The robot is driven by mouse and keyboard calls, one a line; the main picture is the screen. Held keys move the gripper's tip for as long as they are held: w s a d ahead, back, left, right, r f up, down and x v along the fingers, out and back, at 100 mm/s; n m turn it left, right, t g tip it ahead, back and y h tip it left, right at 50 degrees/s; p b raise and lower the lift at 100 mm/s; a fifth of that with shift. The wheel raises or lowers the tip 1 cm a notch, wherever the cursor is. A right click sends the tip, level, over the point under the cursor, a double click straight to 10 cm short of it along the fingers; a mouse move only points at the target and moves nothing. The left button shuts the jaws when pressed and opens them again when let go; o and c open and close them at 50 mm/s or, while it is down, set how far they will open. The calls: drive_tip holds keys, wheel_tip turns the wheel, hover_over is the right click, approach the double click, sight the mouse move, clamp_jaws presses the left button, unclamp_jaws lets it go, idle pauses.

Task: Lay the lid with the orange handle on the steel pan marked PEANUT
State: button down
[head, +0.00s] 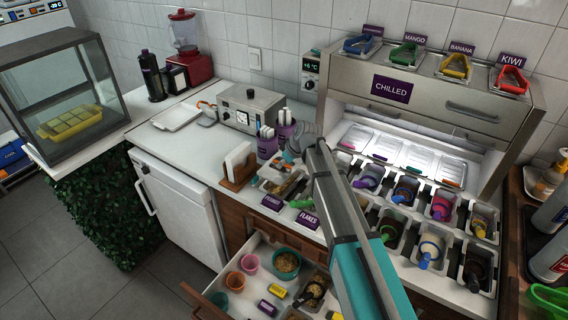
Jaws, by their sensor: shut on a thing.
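The end of my arm with my gripper (298,146) is over the counter, above and behind the topping pans. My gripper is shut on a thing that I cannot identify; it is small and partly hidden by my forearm. The PEANUT label (272,202) stands at the counter's front edge. Behind it is a steel pan (270,186) with tan pieces inside, partly hidden by my arm. A flat pale thing with an orange part (206,107) lies at the left by the steel appliance. I cannot tell if it is the lid.
The FLAKES label (308,220) stands right of PEANUT. An open drawer (235,265) holds cups and bowls below. A napkin holder (239,168) and purple cups (267,146) stand close on the left. The chilled unit (440,95) and bottle rows fill the right.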

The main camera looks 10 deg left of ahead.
sight(285, 169)
drive_tip(key=shift+f+b, duration=1.9)
drive_tip(key=shift+f, duration=0.2)
drive_tip(key=shift+f+b, duration=1.15)
drive_tip(key=shift+f, duration=0.05)
idle(1.2)
idle(0.7)
drive_tip(key=c, duration=0.6)
unclamp_jaws()
drive_tip(key=c, duration=0.4)
drive_tip(key=shift+o, duration=0.2)
drive_tip(key=shift+r, duration=0.1)
